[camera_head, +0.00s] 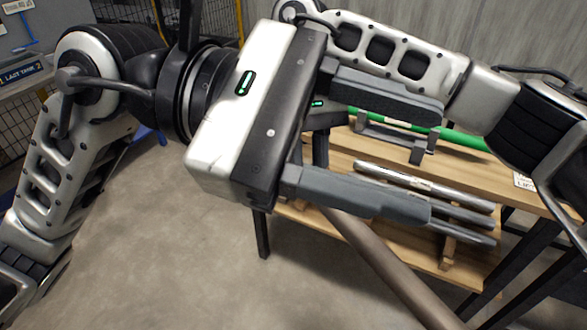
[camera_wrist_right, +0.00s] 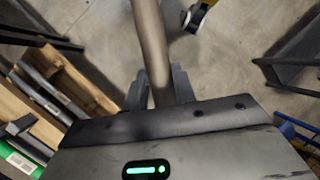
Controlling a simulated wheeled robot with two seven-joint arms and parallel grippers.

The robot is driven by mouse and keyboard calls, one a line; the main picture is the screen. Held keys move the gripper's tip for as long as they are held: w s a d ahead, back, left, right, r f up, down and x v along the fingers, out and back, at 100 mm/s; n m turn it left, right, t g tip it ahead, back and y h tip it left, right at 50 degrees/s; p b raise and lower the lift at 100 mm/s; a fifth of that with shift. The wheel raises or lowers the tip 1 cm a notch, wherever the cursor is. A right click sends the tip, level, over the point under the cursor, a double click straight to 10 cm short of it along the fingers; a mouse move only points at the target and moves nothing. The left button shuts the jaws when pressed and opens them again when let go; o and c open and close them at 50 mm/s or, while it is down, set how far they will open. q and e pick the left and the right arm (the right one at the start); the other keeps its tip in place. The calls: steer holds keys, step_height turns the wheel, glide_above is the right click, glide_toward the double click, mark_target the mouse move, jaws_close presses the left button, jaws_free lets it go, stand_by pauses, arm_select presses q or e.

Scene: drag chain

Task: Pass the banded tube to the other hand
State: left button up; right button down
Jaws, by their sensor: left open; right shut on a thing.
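A long plain grey-brown tube (camera_head: 385,262) slants down to the lower right in the head view; its upper part is hidden behind my left gripper, and no band shows. My right gripper (camera_wrist_right: 160,84) is shut on this tube, which also shows in the right wrist view (camera_wrist_right: 150,38) running up out of the picture. In the head view my right gripper is mostly hidden behind the left one. My left gripper (camera_head: 437,165) is open, large and close to the camera, its two grey fingers pointing right with nothing seen held between them.
A wooden bench (camera_head: 345,150) stands behind at right, with a green tube (camera_head: 462,139) on top. Several grey and metallic tubes (camera_head: 410,178) lie on it. A wire-mesh fence with yellow posts (camera_head: 239,20) is at the back. Open concrete floor (camera_head: 190,250) lies at lower left.

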arm_select(q)
step_height(320, 180, down, 5)
steer(key=a+m+t+y, duration=0.1)
steer(key=m+t+y, duration=0.2)
steer(key=t+y, duration=0.55)
steer(key=y, duration=0.1)
glide_toward(343, 218)
steer(key=shift+m+g, duration=0.25)
steer(key=shift+m, duration=0.15)
steer(key=x, duration=0.9)
steer(key=shift+w+d+f, duration=0.2)
steer(key=shift+w+f, duration=0.1)
jaws_close()
arm_select(e)
steer(key=c, duration=1.1)
jaws_free()
steer(key=shift+o, duration=0.2)
